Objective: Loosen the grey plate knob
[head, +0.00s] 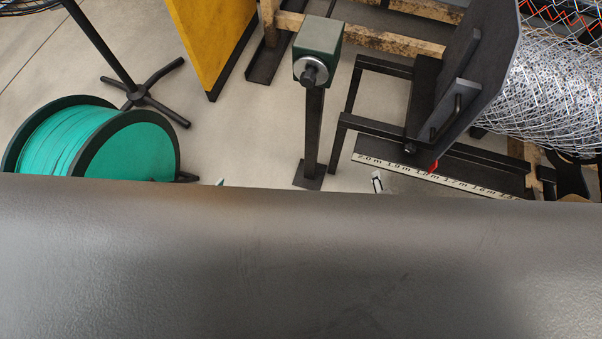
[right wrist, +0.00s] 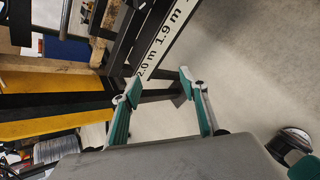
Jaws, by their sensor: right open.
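A dark grey plate (head: 478,60) stands tilted on a black frame at the upper right of the head view, with short bars on its face. A small black knob (head: 411,148) is at its lower edge, near a red pointer (head: 433,167); I cannot tell if it is the knob named. Another black knob with a silver collar (head: 310,74) is on a green box on a post. My right gripper (right wrist: 159,83) is open and empty in the right wrist view, its fingers apart, toward the end of the length scale. My left gripper is not recognisable.
A large dark grey surface hides the lower head view. A teal spool (head: 95,142) and a yellow panel (head: 212,38) are at the left. A wire mesh roll (head: 550,90) is at the right. The length scale (head: 440,173) runs below the plate. Bare floor (head: 235,130) lies between.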

